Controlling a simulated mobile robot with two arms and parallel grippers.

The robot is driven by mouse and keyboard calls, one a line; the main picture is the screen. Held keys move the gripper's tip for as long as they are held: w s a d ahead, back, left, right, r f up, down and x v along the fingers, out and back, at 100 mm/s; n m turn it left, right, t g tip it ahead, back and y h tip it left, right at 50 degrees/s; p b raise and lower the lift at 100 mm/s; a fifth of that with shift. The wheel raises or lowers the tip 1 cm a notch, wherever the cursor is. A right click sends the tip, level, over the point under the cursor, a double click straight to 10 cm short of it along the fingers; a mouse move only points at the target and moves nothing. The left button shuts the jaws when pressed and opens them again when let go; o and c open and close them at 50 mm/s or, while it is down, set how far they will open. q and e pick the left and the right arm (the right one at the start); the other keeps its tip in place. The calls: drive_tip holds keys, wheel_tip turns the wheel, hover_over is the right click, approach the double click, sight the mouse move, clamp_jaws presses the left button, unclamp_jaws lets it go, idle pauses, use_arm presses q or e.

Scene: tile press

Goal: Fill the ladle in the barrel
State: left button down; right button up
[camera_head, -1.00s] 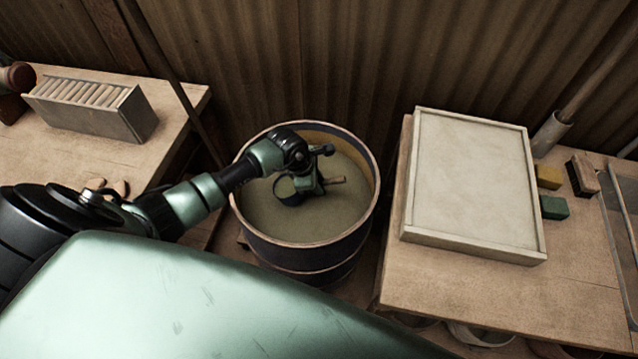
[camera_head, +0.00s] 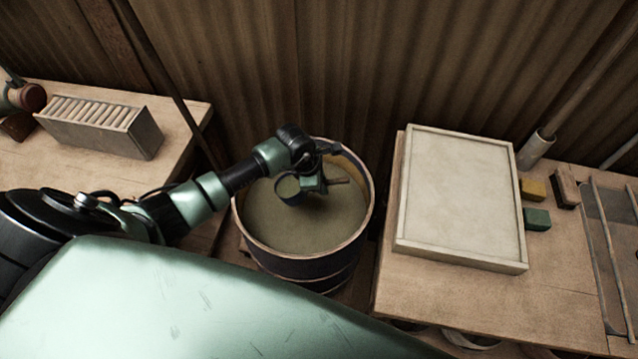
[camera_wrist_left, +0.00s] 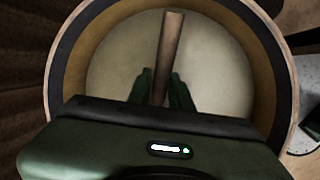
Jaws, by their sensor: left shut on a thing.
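The barrel (camera_head: 300,275) stands between the two tables and holds a grey-green mix (camera_head: 310,222). My left gripper (camera_head: 322,183) is over the barrel's mouth, shut on the wooden handle of the ladle (camera_head: 288,187). The ladle's round cup shows at the left of the gripper, above or at the mix; I cannot tell whether it touches or what is in it. In the left wrist view the handle (camera_wrist_left: 168,55) stands between the two fingertips (camera_wrist_left: 163,90), with the barrel's rim (camera_wrist_left: 62,60) around them. The cup is hidden there. My right gripper is not in view.
A table at the right bears a shallow pale framed tray (camera_head: 465,195), a yellow block (camera_head: 533,189), a green block (camera_head: 537,219) and a brush-like block (camera_head: 566,186). A left table bears a box of slats (camera_head: 100,125). A corrugated wall (camera_head: 330,60) stands close behind.

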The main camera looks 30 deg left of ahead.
use_arm(q)
drive_tip(key=shift+y, duration=0.3)
drive_tip(key=shift+w+d+r+p, duration=0.2)
drive_tip(key=shift+d+r+p, duration=0.2)
drive_tip(key=shift+r+p, duration=0.75)
drive_tip(key=shift+w+d+r+p, duration=0.35)
drive_tip(key=shift+r+p, duration=0.3)
drive_tip(key=shift+r, duration=0.9)
drive_tip(key=shift+w+d+r+p, duration=0.1)
drive_tip(key=shift+d+r+p, duration=0.35)
drive_tip(key=shift+r+p, duration=0.7)
drive_tip(key=shift+d+r, duration=0.1)
drive_tip(key=shift+r, duration=0.35)
